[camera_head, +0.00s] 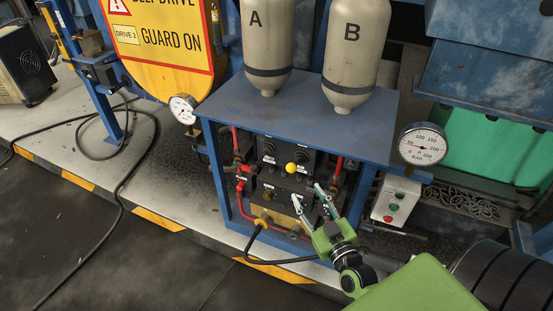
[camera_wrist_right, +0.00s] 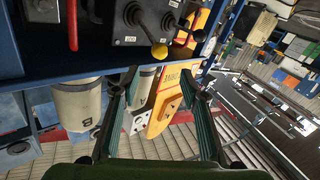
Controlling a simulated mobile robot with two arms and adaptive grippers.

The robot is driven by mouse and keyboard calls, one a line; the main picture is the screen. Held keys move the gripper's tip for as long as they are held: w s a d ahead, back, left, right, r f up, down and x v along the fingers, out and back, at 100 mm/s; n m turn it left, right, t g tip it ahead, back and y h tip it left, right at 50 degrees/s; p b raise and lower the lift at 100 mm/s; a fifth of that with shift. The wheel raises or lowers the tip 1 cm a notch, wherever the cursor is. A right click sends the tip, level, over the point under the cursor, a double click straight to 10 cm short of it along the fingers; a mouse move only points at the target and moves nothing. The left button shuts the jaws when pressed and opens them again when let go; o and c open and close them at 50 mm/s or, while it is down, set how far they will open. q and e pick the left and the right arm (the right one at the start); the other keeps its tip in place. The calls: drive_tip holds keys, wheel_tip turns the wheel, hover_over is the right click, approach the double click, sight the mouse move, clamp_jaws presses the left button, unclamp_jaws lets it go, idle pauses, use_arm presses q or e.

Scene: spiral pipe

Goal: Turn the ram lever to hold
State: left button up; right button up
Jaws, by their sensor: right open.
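A black valve panel (camera_head: 283,160) stands in a blue frame under two tanks. A lever with a yellow ball knob (camera_head: 291,168) sticks out of it; the knob also shows in the wrist view (camera_wrist_right: 159,51). Other levers with dark knobs sit beside it, and their labels are too small to read, so I cannot tell by name which is the ram lever. My right gripper (camera_head: 309,196) is open and empty, below and to the right of the yellow knob. In the wrist view its fingers (camera_wrist_right: 159,80) stand apart, with the knob beyond their tips. My left gripper is not in view.
The blue frame top (camera_head: 225,103) carries tank A (camera_head: 267,45) and tank B (camera_head: 355,50). Red pipes flank the panel. A gauge (camera_head: 422,146) and a button box (camera_head: 395,200) are at the right. A black hose (camera_head: 270,260) runs low in front. The floor at left is mostly free.

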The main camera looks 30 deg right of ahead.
sight(293, 171)
drive_tip(key=w, duration=0.4)
drive_tip(key=w+d, duration=0.1)
drive_tip(key=w, duration=0.1)
drive_tip(key=shift+r+p, duration=0.1)
drive_tip(key=shift+p, duration=0.25)
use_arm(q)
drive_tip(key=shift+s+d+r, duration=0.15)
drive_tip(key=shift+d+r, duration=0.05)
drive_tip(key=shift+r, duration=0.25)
use_arm(e)
drive_tip(key=w, duration=0.4)
drive_tip(key=w+d, duration=0.1)
drive_tip(key=w, duration=0.2)
drive_tip(key=shift+s, duration=0.1)
